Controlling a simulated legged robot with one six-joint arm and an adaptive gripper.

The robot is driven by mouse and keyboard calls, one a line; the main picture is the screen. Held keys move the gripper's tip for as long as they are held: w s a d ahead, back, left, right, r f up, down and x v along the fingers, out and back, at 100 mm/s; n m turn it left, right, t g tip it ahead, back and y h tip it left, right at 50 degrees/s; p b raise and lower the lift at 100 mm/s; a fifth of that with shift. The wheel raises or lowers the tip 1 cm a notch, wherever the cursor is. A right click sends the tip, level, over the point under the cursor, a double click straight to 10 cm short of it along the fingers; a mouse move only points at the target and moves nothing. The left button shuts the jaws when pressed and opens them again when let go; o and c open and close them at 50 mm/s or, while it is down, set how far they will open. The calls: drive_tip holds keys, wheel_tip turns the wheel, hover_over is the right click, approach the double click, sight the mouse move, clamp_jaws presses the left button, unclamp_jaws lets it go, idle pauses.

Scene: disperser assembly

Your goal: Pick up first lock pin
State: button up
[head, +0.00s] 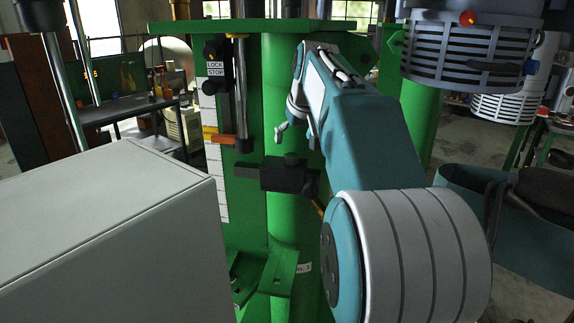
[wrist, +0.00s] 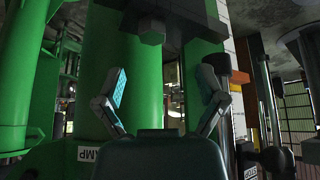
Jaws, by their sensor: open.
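I cannot tell for sure which part is the first lock pin. A dark block with a small knob (head: 285,176) sits on the front of the green column (head: 283,110) in the head view. A dark block with a small knob also shows at the top of the wrist view (wrist: 162,18), ahead of the fingers. My gripper (head: 281,131) is above and near the block in the head view, largely hidden by my arm. In the wrist view my gripper (wrist: 165,92) is open, with its two fingers wide apart and nothing between them.
A scale with a "LOCK STOP" label (head: 215,69) and an orange-red lever (head: 220,138) stand left of the column. A green foot bracket (head: 278,272) is low in front. A large grey box (head: 110,235) fills the lower left. A ribbed motor housing (head: 465,50) hangs upper right.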

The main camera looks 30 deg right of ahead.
sight(292, 155)
drive_tip(key=x, duration=0.2)
drive_tip(key=d+x, duration=0.1)
drive_tip(key=x, duration=0.4)
drive_tip(key=shift+d+r, duration=0.1)
drive_tip(key=shift+d, duration=0.25)
drive_tip(key=shift+w+a+f, duration=0.15)
drive_tip(key=shift+w+f, duration=0.05)
drive_tip(key=shift+f, duration=0.1)
drive_tip(key=shift+w+a+f, duration=0.1)
drive_tip(key=shift+a+f, duration=0.05)
drive_tip(key=shift+a, duration=0.1)
drive_tip(key=shift+d, duration=0.25)
clamp_jaws()
